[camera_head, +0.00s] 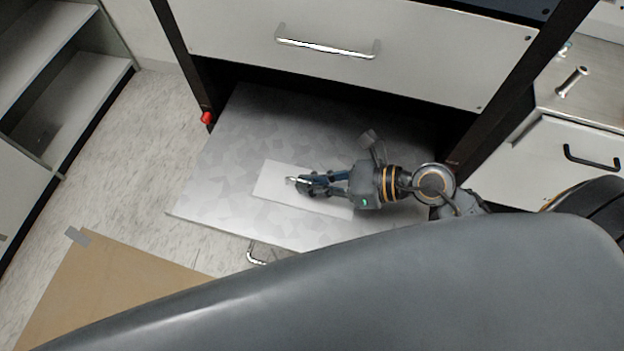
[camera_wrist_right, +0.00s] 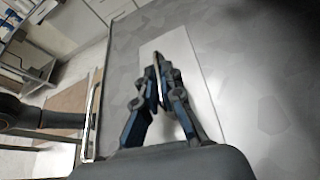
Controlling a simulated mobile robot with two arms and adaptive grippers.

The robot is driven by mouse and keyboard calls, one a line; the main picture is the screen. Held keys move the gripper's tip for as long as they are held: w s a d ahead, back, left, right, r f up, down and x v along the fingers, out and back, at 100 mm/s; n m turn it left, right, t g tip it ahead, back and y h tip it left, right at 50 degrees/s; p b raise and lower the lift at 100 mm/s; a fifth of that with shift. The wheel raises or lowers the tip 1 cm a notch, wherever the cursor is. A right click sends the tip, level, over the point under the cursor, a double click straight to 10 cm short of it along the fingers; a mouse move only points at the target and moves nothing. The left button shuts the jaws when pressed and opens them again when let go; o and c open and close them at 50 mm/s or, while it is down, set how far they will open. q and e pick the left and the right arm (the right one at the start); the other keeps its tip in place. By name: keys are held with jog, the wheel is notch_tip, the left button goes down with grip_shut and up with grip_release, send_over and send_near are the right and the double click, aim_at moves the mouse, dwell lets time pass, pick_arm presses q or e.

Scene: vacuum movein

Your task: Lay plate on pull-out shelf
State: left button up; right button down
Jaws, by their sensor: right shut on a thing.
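The plate (camera_head: 272,180) is a white, flat rectangle over the grey patterned pull-out shelf (camera_head: 216,170). It appears flat against or just above the shelf surface; any small gap cannot be told. My right gripper (camera_head: 304,182) reaches in from the right over the plate. In the right wrist view its fingertips (camera_wrist_right: 160,72) are closed on a thin, light upright piece at the middle of the plate (camera_wrist_right: 178,42), which looks like its handle. The fingers hide part of the plate. My left gripper is not in view.
A drawer front with a metal handle (camera_head: 327,47) is above the shelf, between dark posts. A red knob (camera_head: 206,118) is at the left post. A brown board (camera_head: 105,285) lies on the floor at lower left. The shelf's left part is clear.

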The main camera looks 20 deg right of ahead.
jog(key=c, duration=1.5)
grip_release()
jog(key=b+v, duration=0.1)
jog(key=v, duration=0.9)
jog(key=shift+s+d, duration=0.1)
jog(key=shift+d, duration=0.1)
jog(key=shift+b+v, duration=0.3)
jog(key=shift+v, duration=0.5)
jog(key=shift+r, duration=0.15)
